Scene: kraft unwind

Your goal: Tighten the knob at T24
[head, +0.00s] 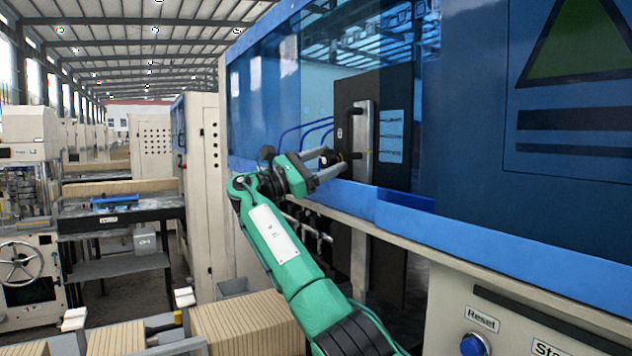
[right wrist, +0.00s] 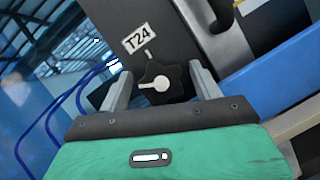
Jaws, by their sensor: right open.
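The T24 knob (right wrist: 165,84) is black and lobed, with a white pointer, and sits on a dark panel below the white T24 label (right wrist: 138,39). In the right wrist view my right gripper (right wrist: 159,76) is open, with one grey finger on each side of the knob. Gaps seem to show between the fingers and the knob; I cannot tell whether either touches. In the head view my right gripper (head: 338,162) reaches into the machine's opening, at the lower left of the dark panel (head: 385,115). My left gripper is not in view.
A vertical grey handle (head: 362,130) stands close to the right gripper. Blue hoses (head: 305,130) run to its left. The blue machine ledge (head: 470,225) lies below and right. A Reset button (head: 474,345) is at the lower right. Cardboard stacks (head: 245,325) lie at lower left.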

